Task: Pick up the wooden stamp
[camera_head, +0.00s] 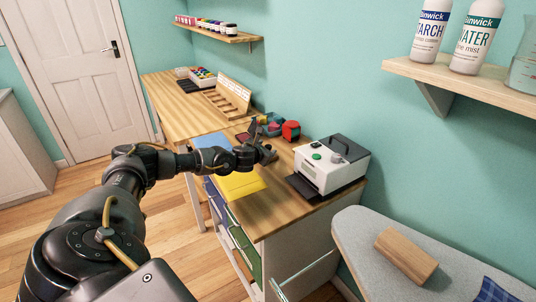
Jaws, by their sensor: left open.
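My left gripper (265,146) is open over the wooden worktop, reaching in from the left. I cannot clearly make out a wooden stamp; the gripper may hide it, or it may be too small to tell. A dark red flat pad (243,137) lies just behind the gripper. A teal tray (271,129) with small coloured things stands beyond it. A red and dark round object (291,130) sits to the right of the tray. My right gripper is not in view.
A white and black machine (332,165) stands to the right on the worktop (268,217). Yellow (240,184) and blue (209,141) sheets lie by the front edge. A wooden block (406,256) lies on the grey ironing board (362,232). A wall shelf (455,80) holds bottles.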

